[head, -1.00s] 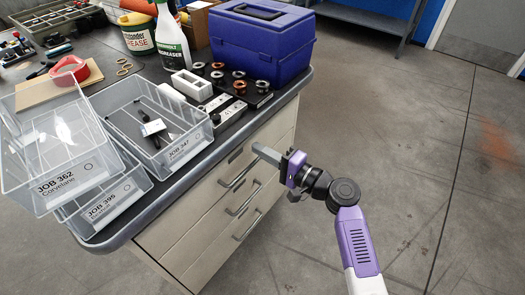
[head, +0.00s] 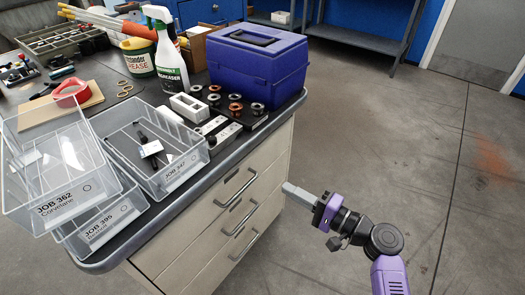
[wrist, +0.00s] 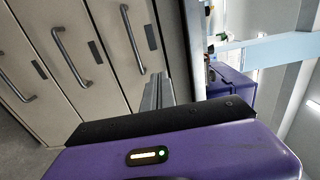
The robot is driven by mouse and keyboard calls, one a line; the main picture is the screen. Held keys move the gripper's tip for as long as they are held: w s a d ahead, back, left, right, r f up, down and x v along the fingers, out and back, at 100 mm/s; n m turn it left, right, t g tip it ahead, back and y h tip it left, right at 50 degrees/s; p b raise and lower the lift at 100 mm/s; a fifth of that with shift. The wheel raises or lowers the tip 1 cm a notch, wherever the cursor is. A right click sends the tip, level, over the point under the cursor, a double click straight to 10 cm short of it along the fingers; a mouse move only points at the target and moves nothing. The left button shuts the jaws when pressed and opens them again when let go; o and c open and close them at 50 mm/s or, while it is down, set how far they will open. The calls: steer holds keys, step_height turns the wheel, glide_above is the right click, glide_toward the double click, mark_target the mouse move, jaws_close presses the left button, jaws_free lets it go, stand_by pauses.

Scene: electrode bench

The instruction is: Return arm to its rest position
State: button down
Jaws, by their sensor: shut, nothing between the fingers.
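My gripper (head: 288,187) is beside the drawer cabinet (head: 225,230), to the right of its drawer fronts in the head view. Its fingers are shut with nothing between them. In the wrist view the shut fingers (wrist: 157,92) point toward the cabinet, with drawer handles (wrist: 70,58) to their left. The fingers appear apart from the cabinet; the exact gap is hard to tell.
On the bench stand a purple toolbox (head: 262,75), a spray bottle (head: 167,58), a black rack of collets (head: 250,118) and clear bins labelled JOB 347 (head: 180,183), JOB 362 and JOB 395. The floor (head: 400,140) right of the cabinet is clear.

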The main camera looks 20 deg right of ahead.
steer(key=w+d+t+h, duration=0.1)
steer(key=w+d+h, duration=0.1)
steer(key=d+h, duration=0.2)
steer(key=s+d+f+n+h, duration=0.1)
steer(key=s+d+f+h, duration=0.1)
steer(key=s+h, duration=0.25)
steer(key=s+d+f+h, duration=0.2)
steer(key=s+h, duration=0.1)
steer(key=s, duration=0.3)
steer(key=s+a+r+n, duration=0.3)
steer(key=s, duration=0.7)
steer(key=s+a+r+n, duration=0.3)
steer(key=s+n, duration=0.1)
steer(key=s, duration=0.5)
steer(key=s+a+r+n, duration=0.2)
steer(key=s+r+n, duration=0.1)
steer(key=s, duration=0.7)
step_height(320, 180, up, 19)
steer(key=p, duration=1.9)
steer(key=shift+a+g+y, duration=0.2)
steer(key=shift+g+y, duration=0.2)
steer(key=shift+y, duration=0.05)
